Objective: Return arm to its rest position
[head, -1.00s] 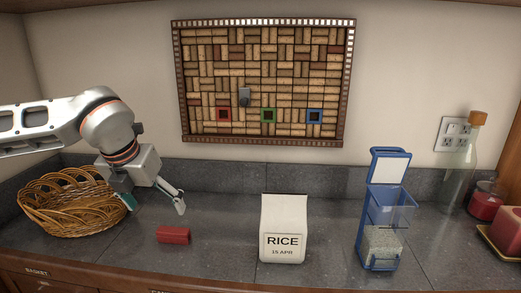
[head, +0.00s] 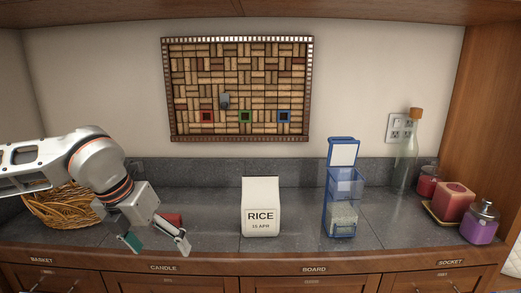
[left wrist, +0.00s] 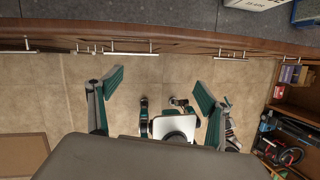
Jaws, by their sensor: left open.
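My left arm comes in from the left in the head view. My left gripper (head: 156,243) is open and empty, above the front edge of the counter, in front of a small red block (head: 172,219) that it partly hides. In the left wrist view, the two green-padded fingers of my left gripper (left wrist: 155,90) stand wide apart, with floor and drawer fronts beyond and nothing between the pads but parts of my own body far below. My right gripper does not show in the head view.
A wicker basket (head: 62,206) stands behind my left arm. A RICE bag (head: 261,206) and a blue dispenser (head: 341,190) stand on the counter, with a bottle (head: 405,165) and candles (head: 454,201) at right. A cork board (head: 238,89) hangs on the wall. Drawers (head: 285,283) line the front.

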